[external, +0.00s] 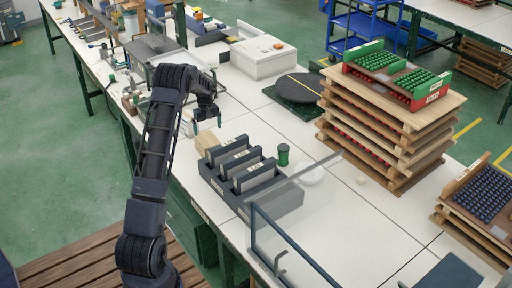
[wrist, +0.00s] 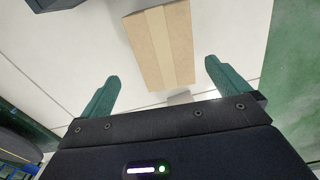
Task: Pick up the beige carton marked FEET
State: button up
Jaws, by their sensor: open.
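The beige carton (wrist: 160,46) lies on the white tabletop ahead of my gripper in the wrist view. A lighter strip runs along its top, and no FEET marking is readable. In the external view the beige carton (external: 207,141) is a small pale box at the far-left end of the dark divided tray, partly hidden. My gripper (wrist: 161,72) is open, with its green fingers on either side of the carton's near end in the picture and nothing held. In the external view my gripper (external: 207,119) is above the table near the carton; the exact gap is unclear.
The dark divided tray (external: 285,206) stands close beside the carton. A green cylinder (external: 283,155) and a clear panel (external: 300,225) are nearby. Stacked wooden trays (external: 335,137) stand at right. A white box (external: 262,62) and dark turntable (external: 299,90) lie behind.

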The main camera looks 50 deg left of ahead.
aim_at(208, 138)
notch_tip(208, 138, down, 6)
jog(key=shift+r, duration=0.1)
jog(key=shift+s+f, duration=0.2)
jog(key=shift+f, duration=1.1)
jog(key=shift+s+f, duration=0.15)
jog(key=shift+f, duration=1.15)
jog(key=shift+r, duration=0.1)
jog(key=c, duration=1.3)
